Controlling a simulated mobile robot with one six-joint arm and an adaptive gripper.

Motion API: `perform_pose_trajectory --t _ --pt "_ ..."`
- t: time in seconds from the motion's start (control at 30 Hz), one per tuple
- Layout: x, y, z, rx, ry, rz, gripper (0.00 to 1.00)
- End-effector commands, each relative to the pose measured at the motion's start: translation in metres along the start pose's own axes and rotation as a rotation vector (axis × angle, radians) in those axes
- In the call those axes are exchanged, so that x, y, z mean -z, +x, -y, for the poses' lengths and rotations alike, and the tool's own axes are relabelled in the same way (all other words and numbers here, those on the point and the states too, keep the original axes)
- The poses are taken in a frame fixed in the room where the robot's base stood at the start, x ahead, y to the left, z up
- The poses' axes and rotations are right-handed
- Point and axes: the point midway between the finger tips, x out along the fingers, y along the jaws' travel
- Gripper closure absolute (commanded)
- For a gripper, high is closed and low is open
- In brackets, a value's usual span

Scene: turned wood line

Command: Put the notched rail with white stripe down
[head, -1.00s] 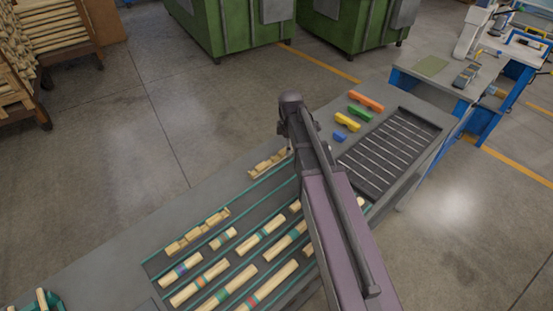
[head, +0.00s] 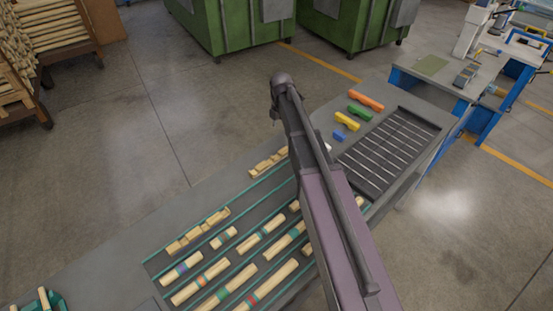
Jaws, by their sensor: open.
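A pale wooden notched rail (head: 268,163) lies on the grey bench, just left of my arm; its right end is close to the arm and may be partly hidden. Another notched wooden piece (head: 198,231) lies at the upper left edge of the slotted rack. I cannot make out a white stripe on either. My gripper is hidden behind my own arm, which crosses the middle of the bench. A small pale bit (head: 327,146) shows at the right side of the arm; I cannot tell what it is.
The slotted rack (head: 152,268) holds several turned wooden pieces with coloured bands. A dark slatted tray (head: 433,123) at the right looks empty. Orange (head: 366,100), green (head: 360,112), yellow (head: 347,121) and blue (head: 339,136) blocks lie beside it. The bench's left part is mostly clear.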

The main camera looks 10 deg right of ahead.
Motion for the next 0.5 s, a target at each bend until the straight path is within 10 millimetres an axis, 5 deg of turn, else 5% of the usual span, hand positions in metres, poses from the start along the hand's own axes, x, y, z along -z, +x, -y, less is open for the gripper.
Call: perform_pose_trajectory --t 0.5 --pt "0.000 0.026 0.000 0.000 0.002 0.000 0.20"
